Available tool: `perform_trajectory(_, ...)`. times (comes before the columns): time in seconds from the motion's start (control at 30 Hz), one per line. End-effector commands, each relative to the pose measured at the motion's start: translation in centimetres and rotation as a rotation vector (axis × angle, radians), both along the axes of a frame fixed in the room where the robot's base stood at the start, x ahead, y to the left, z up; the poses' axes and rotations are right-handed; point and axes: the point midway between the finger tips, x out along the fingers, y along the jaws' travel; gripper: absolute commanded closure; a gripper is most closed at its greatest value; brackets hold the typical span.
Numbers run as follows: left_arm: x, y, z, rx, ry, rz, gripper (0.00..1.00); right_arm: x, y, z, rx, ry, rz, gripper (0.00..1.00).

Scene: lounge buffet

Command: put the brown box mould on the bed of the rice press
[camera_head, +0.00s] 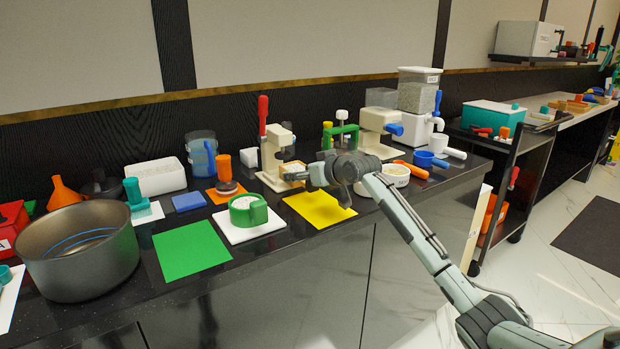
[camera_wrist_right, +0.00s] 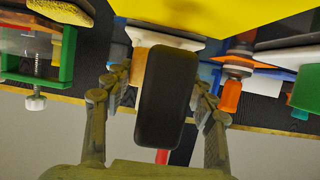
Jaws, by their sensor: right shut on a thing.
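The rice press (camera_head: 276,142) is cream with a red lever and stands at the back of the counter. Its pale bed (camera_head: 267,181) faces the front. The small brown box mould (camera_head: 294,176), with white inside, is at the bed's right side, largely hidden by my right gripper (camera_head: 310,175). I cannot tell whether it rests on the bed or is just above it. My right gripper is shut on it; in the right wrist view the fingers (camera_wrist_right: 158,95) flank a dark rounded piece, with a tan surface behind. My left gripper is out of view.
A yellow sheet (camera_head: 318,210) lies just in front of the press. A green ring mould (camera_head: 248,210) on a white board is to the left. A green-framed press (camera_head: 340,135) and a cream machine (camera_head: 380,122) stand close on the right. A green sheet (camera_head: 190,250) lies clear.

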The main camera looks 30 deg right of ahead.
Motion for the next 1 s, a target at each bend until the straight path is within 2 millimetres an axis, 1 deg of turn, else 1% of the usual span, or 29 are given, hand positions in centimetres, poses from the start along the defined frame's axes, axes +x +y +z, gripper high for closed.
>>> perform_trajectory(0.03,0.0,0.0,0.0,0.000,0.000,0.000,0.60,0.7,0.1,0.1,0.002,-0.003,0.001,0.78)
perform_trajectory(0.27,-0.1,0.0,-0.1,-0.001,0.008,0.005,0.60,3.4,0.4,-0.2,0.001,-0.003,0.001,0.78)
perform_trajectory(0.37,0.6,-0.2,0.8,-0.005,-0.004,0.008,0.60,4.6,0.5,-0.4,0.002,-0.003,0.001,0.78)
perform_trajectory(0.43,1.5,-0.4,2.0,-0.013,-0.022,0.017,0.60,5.1,0.5,-0.5,0.001,-0.004,0.001,0.78)
perform_trajectory(0.5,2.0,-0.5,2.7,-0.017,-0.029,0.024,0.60,5.6,0.6,-0.7,0.001,-0.003,0.001,0.78)
perform_trajectory(0.73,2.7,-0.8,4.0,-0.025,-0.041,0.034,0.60,6.6,0.7,-0.8,0.001,-0.002,0.001,0.78)
perform_trajectory(1.0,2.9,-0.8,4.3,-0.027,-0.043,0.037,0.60,6.8,0.7,-0.8,-0.001,-0.003,0.002,0.78)
